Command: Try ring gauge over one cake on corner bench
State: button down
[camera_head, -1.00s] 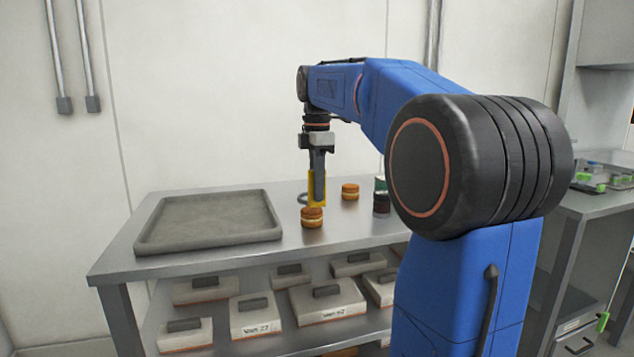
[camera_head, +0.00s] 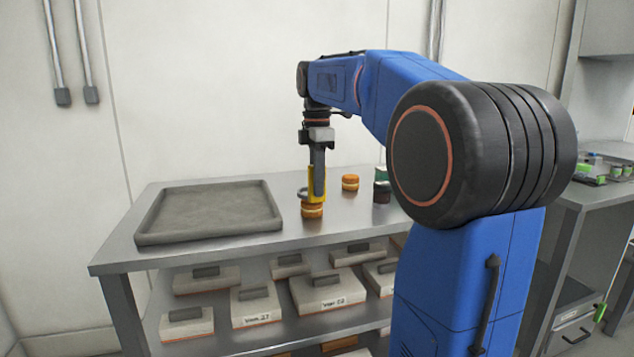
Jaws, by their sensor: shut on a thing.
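My gripper (camera_head: 318,168) points down over the corner bench (camera_head: 345,217) and is shut on an upright yellow piece (camera_head: 317,188), which appears to be the ring gauge. Its lower end meets the top of the near cake (camera_head: 312,211), a round orange-brown cake with a pale middle band. I cannot tell whether the gauge is around the cake's top, resting on it or just above or behind it. A second, similar cake (camera_head: 350,182) stands apart, behind and to the right. A small grey curved thing (camera_head: 302,193) shows just left of the yellow piece, partly hidden.
An empty grey tray (camera_head: 210,236) covers the bench's left part. Dark and green small containers (camera_head: 381,191) stand at the right, partly hidden by my arm. Several lidded boxes (camera_head: 255,305) fill the lower shelf. Another bench (camera_head: 595,195) with green-marked items is at far right.

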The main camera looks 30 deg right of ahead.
aim_at(317, 201)
jog(key=shift+f, duration=1.85)
dwell(1.1)
jog(key=c, duration=1.1)
grip_release()
jog(key=shift+r, duration=3.5)
